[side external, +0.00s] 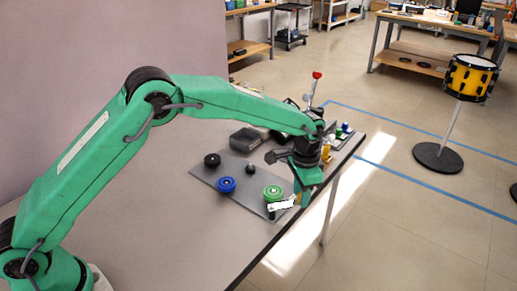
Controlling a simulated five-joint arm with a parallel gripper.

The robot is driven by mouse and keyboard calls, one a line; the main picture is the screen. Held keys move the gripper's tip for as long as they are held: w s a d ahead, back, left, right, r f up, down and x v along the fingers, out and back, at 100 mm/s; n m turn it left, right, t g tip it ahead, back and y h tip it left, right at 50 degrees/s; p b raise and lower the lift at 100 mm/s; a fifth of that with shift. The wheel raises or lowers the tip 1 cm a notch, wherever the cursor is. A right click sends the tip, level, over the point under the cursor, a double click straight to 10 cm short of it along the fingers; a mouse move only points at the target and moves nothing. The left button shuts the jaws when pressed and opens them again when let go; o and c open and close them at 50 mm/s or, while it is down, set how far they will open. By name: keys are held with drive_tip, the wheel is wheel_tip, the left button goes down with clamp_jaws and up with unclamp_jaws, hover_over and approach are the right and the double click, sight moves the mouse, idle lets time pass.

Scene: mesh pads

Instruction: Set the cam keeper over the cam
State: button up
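My gripper (302,192) points down near the right edge of the table. A small white piece with dark marks (281,205) shows right at its fingertips, left of the green finger. I cannot tell whether the fingers are closed on it or only beside it. A green round part (272,192) is on the grey mat just left of the gripper. A blue round part (226,184), a black round part (212,160) and a small black knob (250,169) are also on the mat. I cannot tell which of these is the cam or the cam keeper.
The grey mat (208,177) lies on the table (160,230). A dark open bin (245,139) stands behind it. Small coloured items and a red-topped upright (316,80) crowd the back right. The table's front left is clear.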

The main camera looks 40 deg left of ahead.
clamp_jaws()
drive_tip(key=shift+a, duration=0.1)
drive_tip(key=shift+w+a+n, duration=0.25)
drive_tip(key=shift+a+n, duration=0.15)
drive_tip(key=shift+n, duration=0.3)
drive_tip(key=shift+w+a+n, duration=0.25)
drive_tip(key=shift+a+n, duration=0.15)
drive_tip(key=shift+n, duration=0.3)
drive_tip(key=n, duration=0.1)
drive_tip(key=a+n, duration=0.2)
drive_tip(key=shift+w+a+n, duration=0.15)
drive_tip(key=shift+w+n, duration=0.1)
drive_tip(key=shift+n, duration=0.05)
drive_tip(key=a+n, duration=0.2)
drive_tip(key=n, duration=0.1)
drive_tip(key=shift+s+a+n, duration=0.1)
drive_tip(key=shift+a+n, duration=0.15)
drive_tip(key=shift+n, duration=0.05)
drive_tip(key=shift+s+a+r+n, duration=0.1)
drive_tip(key=shift+s+a+n, duration=0.2)
drive_tip(key=shift+a+n, duration=0.5)
drive_tip(key=shift+s+a+n, duration=0.25)
drive_tip(key=shift+a+n, duration=0.15)
drive_tip(key=shift+n, duration=0.8)
drive_tip(key=shift+o, duration=1.5)
unclamp_jaws()
